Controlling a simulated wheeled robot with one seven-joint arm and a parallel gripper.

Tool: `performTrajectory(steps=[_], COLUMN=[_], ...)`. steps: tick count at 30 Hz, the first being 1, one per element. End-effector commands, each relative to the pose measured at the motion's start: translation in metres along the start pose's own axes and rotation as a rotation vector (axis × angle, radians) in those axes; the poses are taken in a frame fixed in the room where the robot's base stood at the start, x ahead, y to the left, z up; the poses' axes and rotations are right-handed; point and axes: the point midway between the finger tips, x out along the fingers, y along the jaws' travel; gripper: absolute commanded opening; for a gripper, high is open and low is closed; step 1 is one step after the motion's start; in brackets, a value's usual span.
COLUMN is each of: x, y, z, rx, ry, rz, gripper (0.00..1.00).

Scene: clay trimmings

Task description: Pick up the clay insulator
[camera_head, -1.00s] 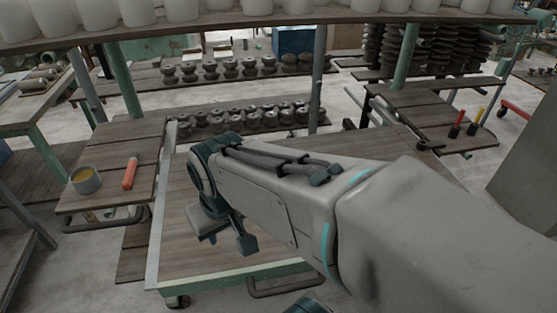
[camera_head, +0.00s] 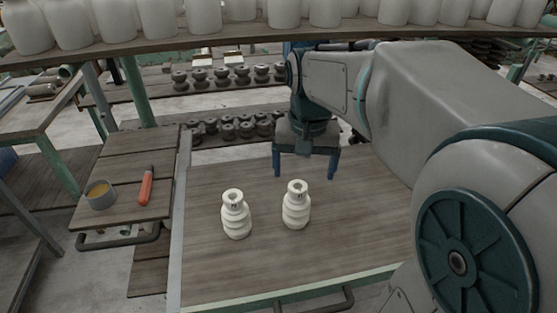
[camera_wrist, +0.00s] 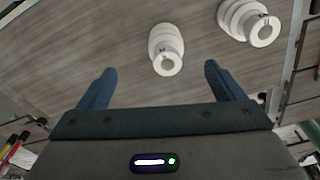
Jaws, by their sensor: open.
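Two white ribbed clay insulators stand upright on the wooden cart top (camera_head: 330,245). The left insulator (camera_head: 236,214) and the right insulator (camera_head: 296,205) are a short gap apart. My gripper (camera_head: 305,174) is open and empty, with its fingers pointing down, behind the right insulator and apart from it. In the wrist view one insulator (camera_wrist: 166,50) lies ahead of and between the open fingers of my gripper (camera_wrist: 155,82). The other insulator (camera_wrist: 248,22) is at the upper right there, outside the fingers.
A side board at the left carries a grey pot (camera_head: 100,194) and an orange-handled tool (camera_head: 146,187). A shelf (camera_head: 200,42) with white insulators crosses above the cart. Rows of dark insulators (camera_head: 228,128) stand behind. The cart top around the two insulators is clear.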

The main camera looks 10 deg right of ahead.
Motion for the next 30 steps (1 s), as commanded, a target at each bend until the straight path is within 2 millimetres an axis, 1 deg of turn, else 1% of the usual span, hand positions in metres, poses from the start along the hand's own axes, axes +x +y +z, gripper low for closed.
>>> performTrajectory(steps=[1, 3, 6, 8, 11, 18, 21, 27, 30], x=[-0.006, -0.012, -0.016, -0.015, -0.003, 0.044, 0.058, 0.071, 0.083], y=[-0.002, -0.004, -0.006, -0.007, -0.008, -0.008, -0.008, -0.009, -0.01], z=[-0.013, -0.025, -0.036, -0.039, -0.039, -0.034, -0.034, -0.032, -0.029], rx=[0.029, 0.062, 0.094, 0.102, 0.107, 0.106, 0.105, 0.104, 0.104], ry=[-0.019, -0.041, -0.061, -0.07, -0.075, -0.075, -0.073, -0.072, -0.075], rz=[0.002, 0.004, 0.006, 0.007, 0.008, 0.008, 0.008, 0.007, 0.008], gripper=[0.89, 0.89, 0.89, 0.89, 0.89, 0.89, 0.89, 0.89, 0.89])
